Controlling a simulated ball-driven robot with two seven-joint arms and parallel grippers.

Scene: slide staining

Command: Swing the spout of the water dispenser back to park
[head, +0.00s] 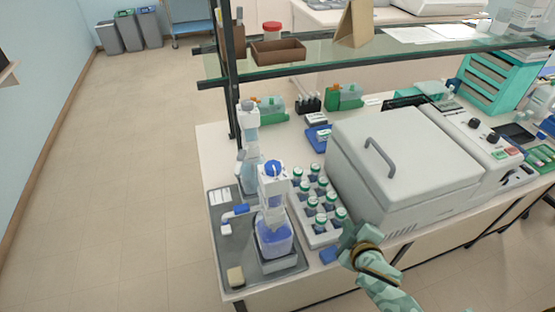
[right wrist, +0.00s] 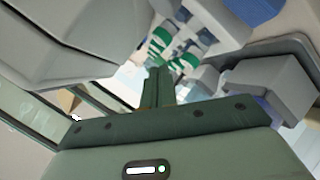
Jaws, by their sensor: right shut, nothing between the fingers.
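A white dispenser with a blue cap (head: 273,168) stands over a jar of blue-violet liquid (head: 273,238) on the grey tray at the front left of the bench. A second white dispenser head (head: 247,113) stands behind it. A blue-and-white fitting (head: 236,213) lies low to the left of the front dispenser. I cannot tell for sure which part is the water spout. My right gripper (head: 350,243) is shut and empty, right of the front dispenser and apart from it, by the bottle rack. Its closed fingers show in the right wrist view (right wrist: 158,86). My left gripper is out of view.
A rack of green-capped bottles (head: 318,205) stands between the dispenser and a large grey lidded machine (head: 395,150). A glass shelf (head: 400,55) with a dark post (head: 230,65) runs above the back. A small beige block (head: 235,276) sits on the tray (head: 228,250).

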